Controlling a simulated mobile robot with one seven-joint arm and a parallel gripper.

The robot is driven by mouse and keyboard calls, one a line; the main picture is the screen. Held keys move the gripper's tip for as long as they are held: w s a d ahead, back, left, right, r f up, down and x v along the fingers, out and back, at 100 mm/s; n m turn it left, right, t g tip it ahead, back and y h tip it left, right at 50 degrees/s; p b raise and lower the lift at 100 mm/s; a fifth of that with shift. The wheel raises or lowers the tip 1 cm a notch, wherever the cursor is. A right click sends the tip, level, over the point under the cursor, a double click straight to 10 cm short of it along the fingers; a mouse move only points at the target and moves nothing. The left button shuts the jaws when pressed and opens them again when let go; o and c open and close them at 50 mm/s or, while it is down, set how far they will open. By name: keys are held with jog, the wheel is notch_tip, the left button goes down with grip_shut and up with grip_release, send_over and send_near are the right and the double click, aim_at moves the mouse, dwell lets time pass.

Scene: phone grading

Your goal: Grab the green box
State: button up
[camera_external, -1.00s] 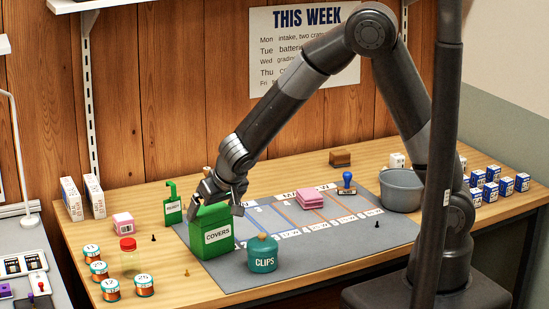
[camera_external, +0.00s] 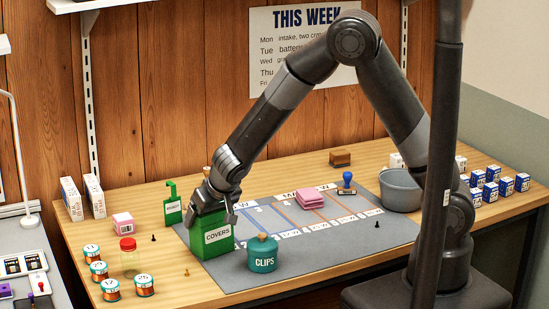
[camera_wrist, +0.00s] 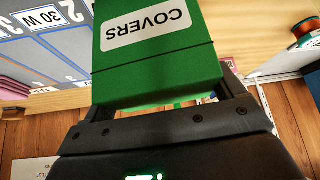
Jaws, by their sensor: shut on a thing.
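The green box (camera_external: 213,243), labelled COVERS, stands upright on the left part of the grey mat. My gripper (camera_external: 214,209) is at its top from above, with the fingers on either side, shut on the box. In the wrist view the green box (camera_wrist: 158,72) fills the middle, its label upside down, held between the two dark fingers of my gripper (camera_wrist: 165,105). The box's base appears to be on the mat; any small gap beneath it cannot be told.
A teal CLIPS jar (camera_external: 263,255) stands close at the box's right front. A clear jar with red lid (camera_external: 129,260) and several labelled spools (camera_external: 111,290) are left. A grey bucket (camera_external: 401,190) stands right.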

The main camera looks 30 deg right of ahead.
jog(key=shift+c, duration=1.1)
jog(key=shift+r, duration=0.1)
